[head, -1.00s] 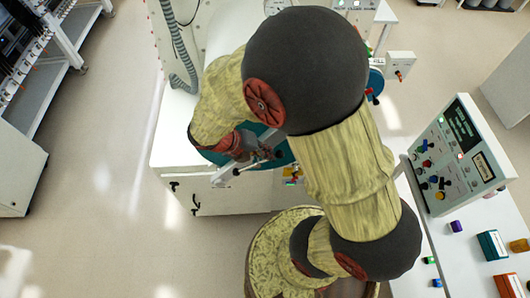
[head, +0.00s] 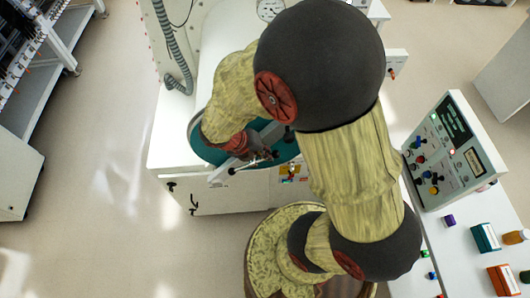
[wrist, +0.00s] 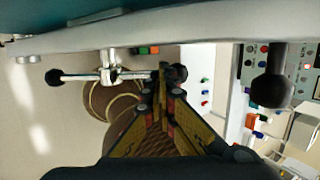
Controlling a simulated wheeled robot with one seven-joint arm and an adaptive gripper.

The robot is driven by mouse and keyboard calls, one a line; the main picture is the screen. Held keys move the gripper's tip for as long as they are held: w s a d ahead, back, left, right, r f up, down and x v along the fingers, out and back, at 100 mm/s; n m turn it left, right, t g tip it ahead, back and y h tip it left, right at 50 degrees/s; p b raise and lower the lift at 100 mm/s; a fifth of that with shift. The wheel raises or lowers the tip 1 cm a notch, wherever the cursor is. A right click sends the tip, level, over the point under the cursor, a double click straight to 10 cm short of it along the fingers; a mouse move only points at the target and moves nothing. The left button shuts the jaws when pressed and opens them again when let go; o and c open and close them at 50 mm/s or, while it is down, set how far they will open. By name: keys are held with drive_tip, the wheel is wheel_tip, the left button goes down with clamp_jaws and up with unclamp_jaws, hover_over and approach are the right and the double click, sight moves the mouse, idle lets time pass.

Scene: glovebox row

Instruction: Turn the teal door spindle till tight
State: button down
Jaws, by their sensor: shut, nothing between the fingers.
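The teal round door (head: 205,152) faces front on the white cabinet, partly hidden behind my arm; a teal edge also shows at the top left of the wrist view (wrist: 25,22). The door spindle (wrist: 111,66) has a metal hub and a cross bar with black ball ends, the left one clear of me (wrist: 54,76). In the head view the spindle (head: 256,162) sits low on the door, beside my gripper. My gripper (wrist: 163,82) is shut and empty, its fingertips close to the bar's right ball end; I cannot tell whether they touch.
A black ball knob on a stem (wrist: 272,90) hangs to the right of my gripper. A white console (head: 452,150) with coloured buttons stands at the right, with small boxes (head: 486,237) on the bench beside it. The floor at the left is clear.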

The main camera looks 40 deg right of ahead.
wheel_tip(320, 180, down, 10)
drive_tip(key=s+d+y, duration=0.1)
drive_tip(key=d, duration=0.1)
drive_tip(key=shift+s+d+t, duration=0.25)
drive_tip(key=shift+s+t, duration=0.1)
drive_tip(key=shift+t, duration=0.05)
idle(0.8)
drive_tip(key=shift+r, duration=0.15)
idle(0.5)
